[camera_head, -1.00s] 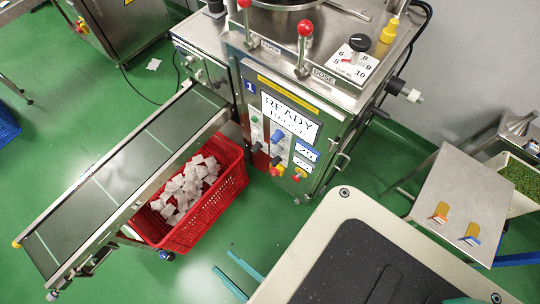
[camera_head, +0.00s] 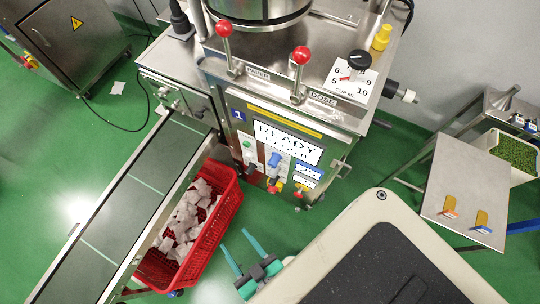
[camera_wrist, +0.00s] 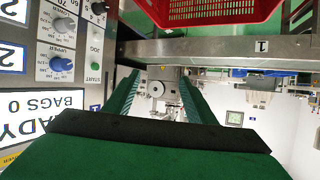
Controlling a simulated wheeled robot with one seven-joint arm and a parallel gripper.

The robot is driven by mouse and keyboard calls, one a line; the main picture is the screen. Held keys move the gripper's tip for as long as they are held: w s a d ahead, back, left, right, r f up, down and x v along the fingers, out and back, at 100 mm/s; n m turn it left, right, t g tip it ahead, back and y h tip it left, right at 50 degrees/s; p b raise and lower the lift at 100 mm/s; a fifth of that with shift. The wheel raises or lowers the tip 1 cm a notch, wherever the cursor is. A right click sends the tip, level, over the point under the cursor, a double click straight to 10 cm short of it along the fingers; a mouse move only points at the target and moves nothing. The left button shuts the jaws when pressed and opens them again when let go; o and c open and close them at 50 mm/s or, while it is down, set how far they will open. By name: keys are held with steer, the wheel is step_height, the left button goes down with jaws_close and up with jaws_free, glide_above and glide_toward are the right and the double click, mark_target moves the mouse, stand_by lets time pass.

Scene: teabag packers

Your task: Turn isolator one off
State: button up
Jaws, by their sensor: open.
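The machine marked with a blue 1 plate (camera_head: 238,115) stands in the middle of the head view, with its READY screen (camera_head: 287,142) lit. Low on its front panel are small red-and-yellow controls; one sits at the lower right (camera_head: 300,190). I cannot tell their labels or positions, so which is isolator one is unclear. My gripper (camera_head: 233,238) is open and empty, with teal fingers apart, in front of and below the panel. In the wrist view its green fingers (camera_wrist: 158,78) are apart with nothing between them. Part of the panel with a blue knob (camera_wrist: 61,65) shows at left there.
A red crate (camera_head: 222,218) of white teabags stands beside the conveyor (camera_head: 138,200), left of my gripper. Red-knobbed levers (camera_head: 301,55) rise from the machine top. A steel side table (camera_head: 466,175) stands at right. Green floor is open between machine and table.

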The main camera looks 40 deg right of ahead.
steer(key=w+d+f+m+g+h, duration=0.1)
steer(key=w+d+f+m+g, duration=0.2)
steer(key=f, duration=1)
steer(key=m+g+h, duration=0.4)
steer(key=m+g, duration=0.5)
steer(key=g, duration=0.2)
glide_toward(270, 191)
steer(key=x, duration=0.9)
steer(key=shift+s+d+f, duration=0.1)
steer(key=shift+f, duration=0.05)
steer(key=shift+c, duration=0.3)
steer(key=c, duration=1)
